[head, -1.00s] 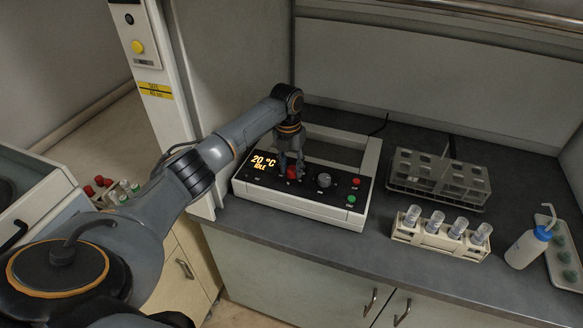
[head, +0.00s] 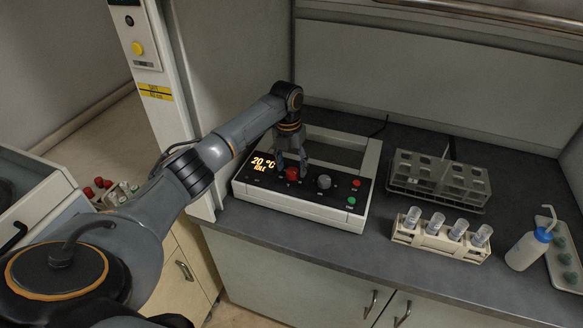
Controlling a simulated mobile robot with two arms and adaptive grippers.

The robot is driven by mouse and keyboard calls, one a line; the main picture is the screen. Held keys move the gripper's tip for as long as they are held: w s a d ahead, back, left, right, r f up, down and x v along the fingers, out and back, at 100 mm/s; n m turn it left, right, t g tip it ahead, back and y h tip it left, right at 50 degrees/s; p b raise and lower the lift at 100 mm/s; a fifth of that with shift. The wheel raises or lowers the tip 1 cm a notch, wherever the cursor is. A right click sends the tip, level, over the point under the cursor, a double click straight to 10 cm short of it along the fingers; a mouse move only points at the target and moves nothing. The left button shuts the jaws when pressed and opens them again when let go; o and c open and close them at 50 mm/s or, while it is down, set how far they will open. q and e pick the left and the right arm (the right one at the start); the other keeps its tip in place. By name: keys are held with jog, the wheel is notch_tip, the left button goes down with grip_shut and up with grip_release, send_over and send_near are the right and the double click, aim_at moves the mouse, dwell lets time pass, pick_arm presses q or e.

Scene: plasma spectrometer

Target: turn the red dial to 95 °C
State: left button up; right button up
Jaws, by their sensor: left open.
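The red dial (head: 292,174) sits on the black front panel of a white heating unit (head: 300,208), next to a grey dial (head: 324,182). The orange display (head: 261,166) reads 20 °C and a second line that looks like IDLE. My left gripper (head: 291,166) points down just above and behind the red dial, its fingers spread and empty. The fingers partly overlap the panel, so I cannot tell whether they touch the dial. My right gripper is not in view.
A red button (head: 356,183) and a green button (head: 351,201) are at the panel's right. A grey rack (head: 440,178), a rack with capped tubes (head: 438,238) and a wash bottle (head: 526,250) stand to the right. The bench (head: 330,235) is clear in front of the unit.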

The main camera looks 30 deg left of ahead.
aim_at(289, 170)
pick_arm(q)
notch_tip(289, 170, up, 11)
jog(key=shift+a, duration=0.35)
jog(key=shift+s+f, duration=0.15)
dwell(0.3)
